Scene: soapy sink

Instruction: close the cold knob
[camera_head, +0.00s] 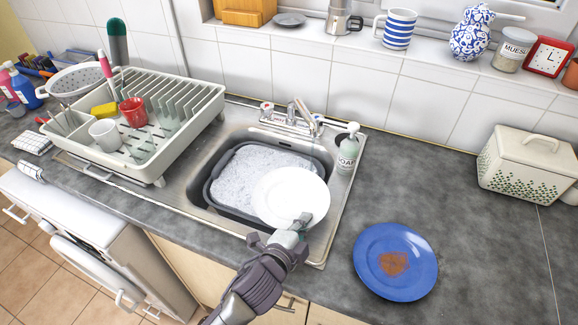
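The metal tap (292,119) stands at the back of the sink, with a knob at each end. The left knob (266,108) has a red mark. The right knob (317,121), seemingly the cold one, is small, and its setting cannot be read. I see no clear water stream. My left gripper (302,222) is at the near rim of a white plate (288,194) and appears shut on it. The plate is over the front right of the soapy basin (212,190), well in front of the tap. My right gripper is not in view.
A soap bottle (347,152) stands right of the tap, near the right knob. A dish rack (205,112) with cups fills the left. A dirty blue plate (375,285) lies on the counter at right. A bread bin (520,165) stands far right; counter between is clear.

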